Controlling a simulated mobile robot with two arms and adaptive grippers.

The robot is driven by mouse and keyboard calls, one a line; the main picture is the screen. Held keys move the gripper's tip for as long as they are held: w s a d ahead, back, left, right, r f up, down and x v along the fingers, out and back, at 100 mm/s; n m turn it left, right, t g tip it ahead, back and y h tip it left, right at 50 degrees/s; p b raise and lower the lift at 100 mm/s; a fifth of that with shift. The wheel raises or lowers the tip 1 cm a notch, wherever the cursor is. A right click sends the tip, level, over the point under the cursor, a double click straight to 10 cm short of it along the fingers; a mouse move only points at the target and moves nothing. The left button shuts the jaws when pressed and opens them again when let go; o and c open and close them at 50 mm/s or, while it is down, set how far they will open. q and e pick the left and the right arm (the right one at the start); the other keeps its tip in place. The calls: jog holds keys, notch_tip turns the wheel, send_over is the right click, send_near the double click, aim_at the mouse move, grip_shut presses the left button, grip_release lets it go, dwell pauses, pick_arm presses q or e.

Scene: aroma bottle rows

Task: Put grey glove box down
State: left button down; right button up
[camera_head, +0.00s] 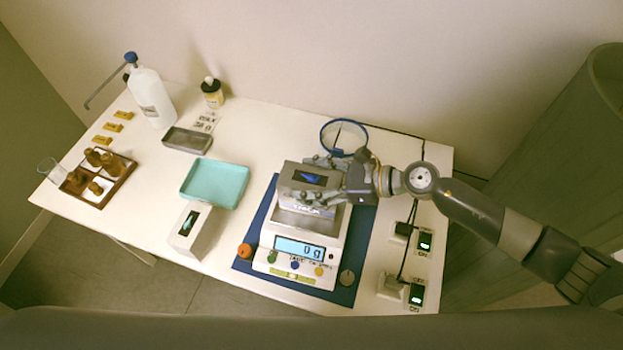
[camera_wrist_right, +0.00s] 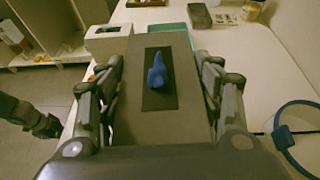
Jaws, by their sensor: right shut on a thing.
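The grey glove box (camera_head: 300,178) has a dark slot with a blue glove showing. It is above the weighing scale (camera_head: 303,245), whose display reads 0 g. My right gripper (camera_head: 325,182) is shut on the box, with a finger along each side. In the right wrist view the grey box (camera_wrist_right: 130,110) fills the space between the fingers of the right gripper (camera_wrist_right: 160,90). Whether the box's underside touches the scale pan is hidden. My left gripper is not seen in the head view; a dark gripper-like part shows at the left edge of the right wrist view (camera_wrist_right: 30,115).
The scale stands on a blue mat (camera_head: 245,262). A white glove box (camera_head: 190,230) and a teal tray (camera_head: 215,184) are to its left. A blue ring (camera_head: 344,122) is behind. Two switches with cables (camera_head: 415,290) are on the right. Bare table lies left of the teal tray.

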jog(key=shift+f, duration=0.1)
jog(key=o, duration=1.5)
jog(key=shift+c, duration=0.2)
jog(key=b+v, duration=0.4)
jog(key=v, duration=0.8)
jog(key=shift+r, duration=0.25)
